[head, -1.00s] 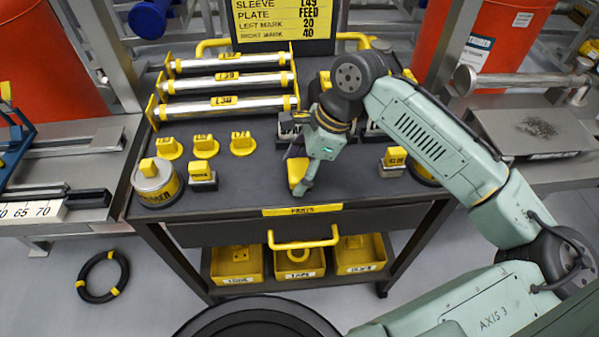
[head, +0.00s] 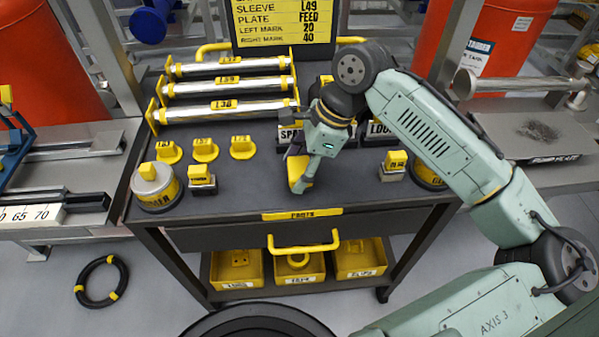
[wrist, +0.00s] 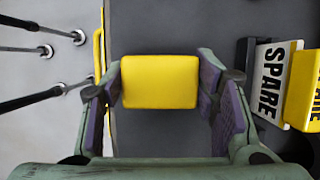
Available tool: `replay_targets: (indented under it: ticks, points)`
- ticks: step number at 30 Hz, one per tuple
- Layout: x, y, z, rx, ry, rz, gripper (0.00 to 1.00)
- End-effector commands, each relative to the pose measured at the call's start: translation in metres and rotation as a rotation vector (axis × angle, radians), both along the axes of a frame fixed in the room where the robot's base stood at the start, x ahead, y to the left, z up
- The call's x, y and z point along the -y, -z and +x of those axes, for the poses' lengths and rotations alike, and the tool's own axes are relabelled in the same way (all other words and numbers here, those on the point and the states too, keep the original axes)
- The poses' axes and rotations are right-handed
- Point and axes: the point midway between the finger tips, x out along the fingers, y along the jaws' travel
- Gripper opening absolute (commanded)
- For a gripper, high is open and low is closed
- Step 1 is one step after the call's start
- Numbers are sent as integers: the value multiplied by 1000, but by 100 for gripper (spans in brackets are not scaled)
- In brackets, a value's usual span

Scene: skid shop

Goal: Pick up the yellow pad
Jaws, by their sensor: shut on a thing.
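The yellow pad (wrist: 160,81) is a rounded block between the two fingers of my gripper (wrist: 161,92) in the wrist view. My gripper is shut on it, with one finger at its left side and one at its right. In the head view my gripper (head: 299,185) points down over the front middle of the dark cart top, and the pad (head: 294,170) shows partly behind the fingers. I cannot tell whether the pad touches the cart top.
A block marked SPARE (wrist: 268,80) stands right of my gripper in the wrist view. On the cart top (head: 255,185) are labelled sleeves (head: 225,107) at the back and several yellow-topped pieces (head: 205,150) at left. A small yellow-topped block (head: 395,165) stands to the right.

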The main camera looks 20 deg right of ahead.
Motion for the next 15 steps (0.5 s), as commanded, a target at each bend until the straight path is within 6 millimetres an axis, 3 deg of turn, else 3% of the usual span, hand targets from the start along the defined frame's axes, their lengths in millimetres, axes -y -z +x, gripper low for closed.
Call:
replay_targets:
  ticks: [4, 15]
  points:
    - [-1, -17, -4, 1, -4, 0, 27]
    - [-26, -24, -93, 4, 0, -2, 27]
